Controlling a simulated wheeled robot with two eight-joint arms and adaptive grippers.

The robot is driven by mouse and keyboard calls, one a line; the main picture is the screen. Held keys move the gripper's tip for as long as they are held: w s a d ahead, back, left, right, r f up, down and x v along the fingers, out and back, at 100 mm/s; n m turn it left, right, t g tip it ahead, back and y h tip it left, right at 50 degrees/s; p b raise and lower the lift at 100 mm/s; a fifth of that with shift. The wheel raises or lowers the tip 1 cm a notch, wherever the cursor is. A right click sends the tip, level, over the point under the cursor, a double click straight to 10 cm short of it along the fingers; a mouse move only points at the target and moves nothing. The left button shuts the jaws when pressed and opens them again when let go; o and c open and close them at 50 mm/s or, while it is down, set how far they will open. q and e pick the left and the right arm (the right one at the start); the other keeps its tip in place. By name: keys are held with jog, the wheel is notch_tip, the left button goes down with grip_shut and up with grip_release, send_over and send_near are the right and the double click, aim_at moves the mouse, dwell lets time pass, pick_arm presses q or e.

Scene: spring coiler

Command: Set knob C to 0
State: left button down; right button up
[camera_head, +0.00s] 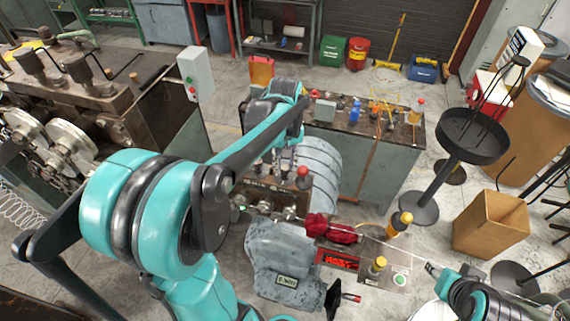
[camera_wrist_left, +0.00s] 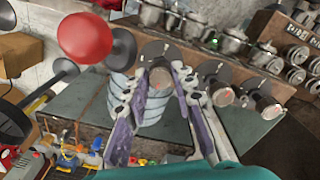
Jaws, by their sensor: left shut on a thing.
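A row of round metal knobs runs along a brown panel (camera_head: 275,186). In the left wrist view, one knob (camera_wrist_left: 160,76) lies between the fingertips of my left gripper (camera_wrist_left: 161,84). The gripper is shut on this knob, and its scale and pointer cannot be read. Two more knobs, the first (camera_wrist_left: 219,92) and the second (camera_wrist_left: 263,104), stand to the right. I cannot read which letter belongs to the gripped knob. In the head view my left gripper (camera_head: 284,163) reaches down to the panel, partly hidden. My right gripper (camera_head: 436,270) is at the lower right, away from the panel.
A red ball-topped lever (camera_wrist_left: 85,38) stands close to the left of my left gripper in the wrist view. A red cloth (camera_head: 332,230) lies on the machine to the right. A workbench (camera_head: 370,160) with small tools stands behind. A cardboard box (camera_head: 490,224) is on the floor.

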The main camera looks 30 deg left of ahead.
aim_at(285, 167)
pick_arm(q)
jog(key=shift+n, duration=0.4)
jog(key=c, duration=1.3)
grip_release()
jog(key=shift+o, duration=0.2)
notch_tip(285, 167, up, 12)
